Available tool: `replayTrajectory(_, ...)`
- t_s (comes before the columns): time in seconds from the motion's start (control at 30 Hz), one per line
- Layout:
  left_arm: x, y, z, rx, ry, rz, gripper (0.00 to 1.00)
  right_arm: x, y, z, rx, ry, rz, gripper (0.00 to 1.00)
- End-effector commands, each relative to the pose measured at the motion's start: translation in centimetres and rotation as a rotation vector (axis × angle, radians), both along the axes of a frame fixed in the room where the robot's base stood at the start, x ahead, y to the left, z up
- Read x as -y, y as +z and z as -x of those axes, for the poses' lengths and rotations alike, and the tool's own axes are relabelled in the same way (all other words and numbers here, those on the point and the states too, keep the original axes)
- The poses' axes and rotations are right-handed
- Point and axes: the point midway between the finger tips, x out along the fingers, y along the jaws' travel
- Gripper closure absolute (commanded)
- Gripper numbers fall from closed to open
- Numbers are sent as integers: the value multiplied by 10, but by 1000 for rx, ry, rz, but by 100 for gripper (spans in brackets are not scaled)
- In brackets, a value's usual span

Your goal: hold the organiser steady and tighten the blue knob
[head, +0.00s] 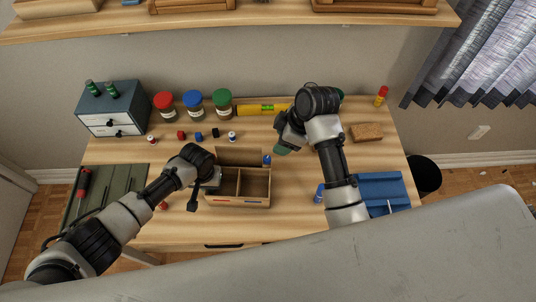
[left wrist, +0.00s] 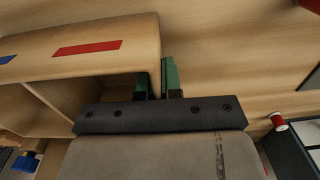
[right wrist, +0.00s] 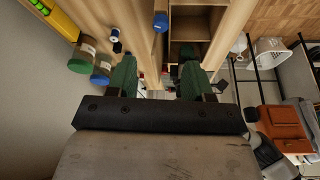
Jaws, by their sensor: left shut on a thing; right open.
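The wooden organiser (head: 238,202) stands on the desk with its open compartments facing up. My left gripper (head: 212,182) is shut on the organiser's left end. In the left wrist view its green fingertips (left wrist: 156,80) sit on either side of the organiser's wall (left wrist: 100,32). The blue knob (head: 267,160) stands at the organiser's back right corner; it also shows in the right wrist view (right wrist: 160,21). My right gripper (head: 284,148) is open and empty, above the desk just right of the knob and behind the organiser. In the right wrist view its fingers (right wrist: 157,78) are spread apart.
Red, blue and green lidded jars (head: 193,103) and a yellow level (head: 265,109) line the back. A small drawer cabinet (head: 110,108) stands left, above a green mat (head: 122,182). A shelf overhangs the back.

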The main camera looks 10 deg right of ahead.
Motion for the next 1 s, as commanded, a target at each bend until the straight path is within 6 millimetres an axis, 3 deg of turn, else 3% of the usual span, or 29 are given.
replayTrajectory(0.3, 0, 0, 0, 1, 0, 1, 100, -23, -59, -9, -5, -2, -1, 49)
replayTrajectory(0.5, 0, 0, 0, 1, 0, 1, 100, -33, -86, -13, -2, -2, 0, 49)
replayTrajectory(0.93, 0, 0, 0, 1, 0, 1, 100, -37, -97, -15, -1, -3, 1, 49)
replayTrajectory(1.0, 0, 0, 0, 1, 0, 1, 100, -37, -97, -15, -1, -3, 1, 57)
